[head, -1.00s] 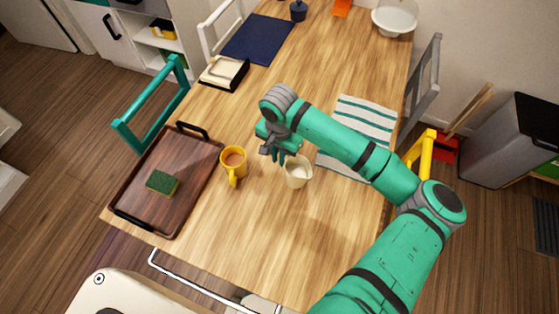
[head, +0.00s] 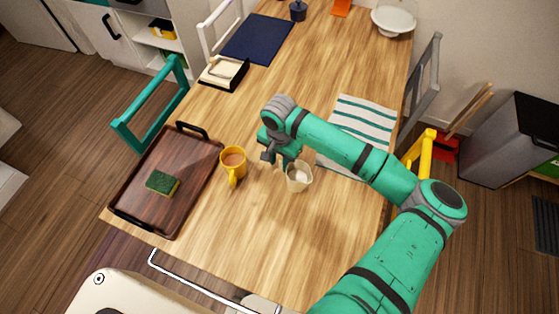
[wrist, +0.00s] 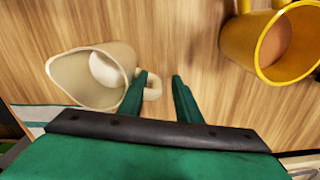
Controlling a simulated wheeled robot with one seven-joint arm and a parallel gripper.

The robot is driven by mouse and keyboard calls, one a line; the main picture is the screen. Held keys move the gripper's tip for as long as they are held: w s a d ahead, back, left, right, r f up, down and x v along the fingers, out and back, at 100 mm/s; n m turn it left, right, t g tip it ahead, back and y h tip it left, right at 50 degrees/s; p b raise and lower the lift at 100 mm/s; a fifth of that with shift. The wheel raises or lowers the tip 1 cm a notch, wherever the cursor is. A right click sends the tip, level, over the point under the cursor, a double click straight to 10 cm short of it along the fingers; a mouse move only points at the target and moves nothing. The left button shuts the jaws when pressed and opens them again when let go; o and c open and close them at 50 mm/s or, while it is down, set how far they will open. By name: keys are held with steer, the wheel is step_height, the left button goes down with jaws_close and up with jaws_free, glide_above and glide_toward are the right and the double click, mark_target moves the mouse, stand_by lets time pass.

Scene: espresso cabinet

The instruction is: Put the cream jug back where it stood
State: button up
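The cream jug (head: 299,178) is a pale jug with white cream inside, and it appears to stand upright on the wooden table (head: 265,225). My gripper (head: 287,162) is low at the jug's upper left side in the head view. In the wrist view, the jug (wrist: 93,78) is left of my gripper (wrist: 160,78). The fingers are apart, with the jug's handle (wrist: 154,88) between them. The left finger overlaps the handle near the jug's wall, and a gap shows between the handle and the right finger. The jug's base is hard to see.
A yellow mug (head: 233,162) with brown drink stands left of the jug. A dark wooden tray (head: 190,197) with a sponge (head: 162,184) lies farther left. A striped cloth (head: 362,117) lies to the upper right, partly behind my arm. The table in front of the jug is clear.

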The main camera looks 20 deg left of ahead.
steer(key=shift+r, duration=0.1)
step_height(320, 180, up, 12)
steer(key=shift+f, duration=0.1)
steer(key=shift+r, duration=0.2)
stand_by(0.3)
